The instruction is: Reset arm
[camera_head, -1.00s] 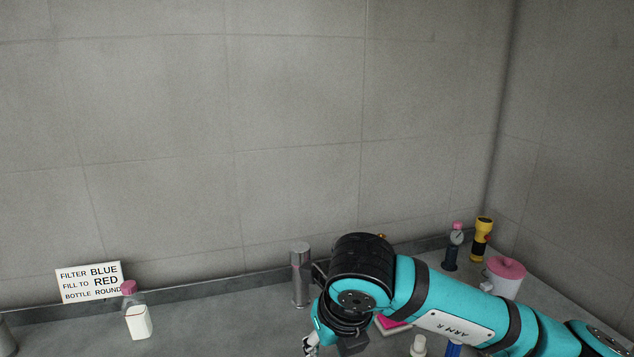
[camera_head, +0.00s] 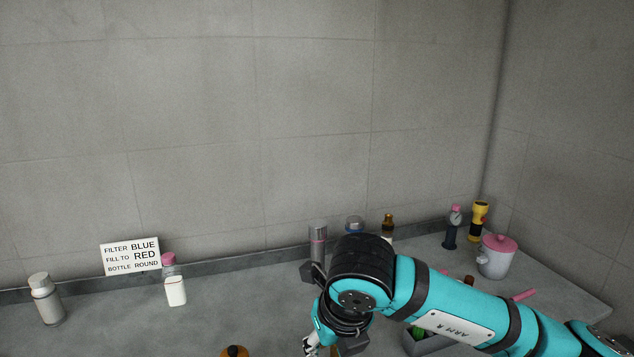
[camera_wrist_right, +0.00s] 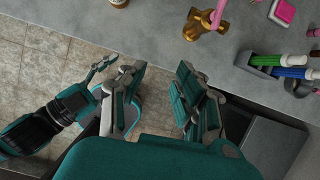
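My right arm (camera_head: 455,320) reaches in from the right in the head view, bent at a black joint. My right gripper (camera_head: 312,345) is cut off by the bottom edge there. In the right wrist view, its two fingers stand wide apart with nothing between them (camera_wrist_right: 158,85). Tiled floor and the counter's edge show beyond the gap. My left gripper (camera_wrist_right: 102,66) shows small at the left of the right wrist view, over the floor; its finger opening is unclear. It is outside the head view.
The counter (camera_head: 110,325) holds a sign (camera_head: 131,256), a pink-capped bottle (camera_head: 175,285), a grey bottle (camera_head: 46,299), a lidded pot (camera_head: 495,258) and a yellow flashlight (camera_head: 479,221). In the wrist view, a brass fitting (camera_wrist_right: 204,24) and a pen rack (camera_wrist_right: 265,60) lie near the edge.

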